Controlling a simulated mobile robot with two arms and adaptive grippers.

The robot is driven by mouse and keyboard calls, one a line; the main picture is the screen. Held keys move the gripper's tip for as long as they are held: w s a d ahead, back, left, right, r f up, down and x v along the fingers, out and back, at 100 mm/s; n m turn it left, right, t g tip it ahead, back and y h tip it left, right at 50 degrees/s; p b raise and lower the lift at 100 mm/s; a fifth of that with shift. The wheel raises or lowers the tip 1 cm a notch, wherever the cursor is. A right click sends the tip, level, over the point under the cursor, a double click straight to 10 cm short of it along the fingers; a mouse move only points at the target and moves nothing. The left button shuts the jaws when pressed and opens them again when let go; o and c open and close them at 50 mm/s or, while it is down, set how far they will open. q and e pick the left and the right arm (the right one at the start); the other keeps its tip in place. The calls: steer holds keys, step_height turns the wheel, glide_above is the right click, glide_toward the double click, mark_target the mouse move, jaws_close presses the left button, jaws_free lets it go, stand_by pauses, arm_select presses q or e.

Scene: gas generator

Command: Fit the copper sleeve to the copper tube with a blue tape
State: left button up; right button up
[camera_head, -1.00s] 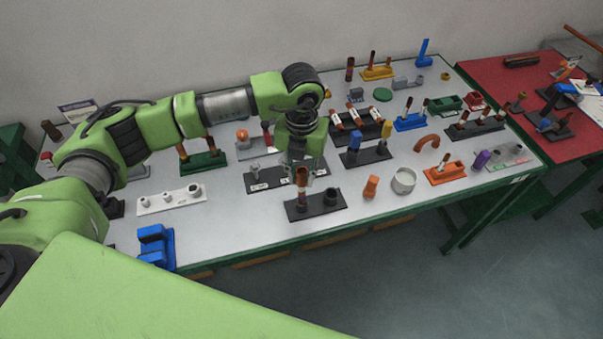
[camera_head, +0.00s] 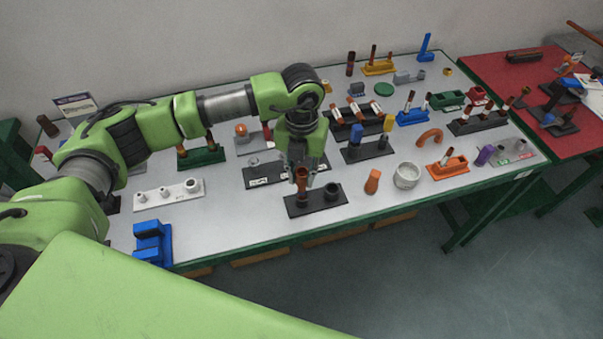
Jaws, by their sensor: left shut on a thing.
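My left gripper (camera_head: 304,168) points down over a black base (camera_head: 328,205) near the front edge of the table. It is shut on a copper sleeve (camera_head: 301,178), a short reddish-brown upright piece. The sleeve is right at an upright copper tube standing in the left part of this base. The tube is mostly hidden, and I cannot make out blue tape on it. I cannot tell how far the sleeve covers the tube. My right gripper is not in view.
An orange part (camera_head: 372,181) and a light grey ring (camera_head: 407,176) stand to the right of the base. A white holder (camera_head: 150,199) and a blue block (camera_head: 153,240) lie to the left. Several bases with upright tubes stand behind. The front table strip between blue block and base is clear.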

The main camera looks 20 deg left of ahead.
arm_select(q)
steer(key=o, duration=1)
step_height(320, 180, up, 12)
steer(key=shift+s+f, duration=0.1)
